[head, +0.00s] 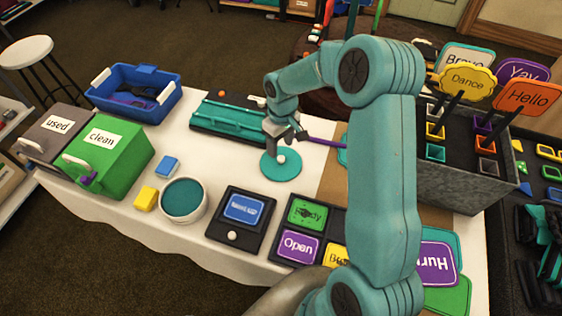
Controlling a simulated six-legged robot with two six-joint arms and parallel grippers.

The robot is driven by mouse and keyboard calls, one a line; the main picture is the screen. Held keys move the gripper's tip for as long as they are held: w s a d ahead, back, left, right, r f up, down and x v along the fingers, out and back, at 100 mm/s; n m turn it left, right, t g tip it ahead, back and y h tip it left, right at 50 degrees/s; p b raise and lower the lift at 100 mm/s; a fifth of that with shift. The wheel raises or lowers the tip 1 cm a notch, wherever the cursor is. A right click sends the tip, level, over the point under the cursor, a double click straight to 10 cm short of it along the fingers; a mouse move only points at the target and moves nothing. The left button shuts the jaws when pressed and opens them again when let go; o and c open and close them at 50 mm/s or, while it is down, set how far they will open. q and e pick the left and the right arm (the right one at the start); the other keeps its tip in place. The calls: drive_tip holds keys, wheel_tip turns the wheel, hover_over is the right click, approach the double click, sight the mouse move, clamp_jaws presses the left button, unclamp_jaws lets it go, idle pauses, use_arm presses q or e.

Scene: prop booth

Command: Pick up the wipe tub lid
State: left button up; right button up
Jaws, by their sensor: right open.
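The wipe tub lid is a flat teal disc (285,173) with a white knob, lying on the white-covered table near the middle of the head view. My right gripper (284,143) is open and points down just above and behind the knob, overlapping the lid's far edge. I cannot tell whether it touches the lid. The wipe tub (184,216), white and round with teal inside, stands uncovered to the left. My left gripper is out of view.
A teal tray (222,120) lies behind the lid, with a purple stick (322,142) at right. A black stand (243,240) and sign boards (298,247) are in front. Green (118,150) and grey (62,125) bins and a blue basket (150,110) stand left. A grey sign box (450,165) is right.

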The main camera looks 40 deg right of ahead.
sight(281, 158)
wheel_tip(281, 158, down, 6)
drive_tip(key=shift+d+p, duration=0.15)
drive_tip(key=shift+p, duration=0.3)
clamp_jaws()
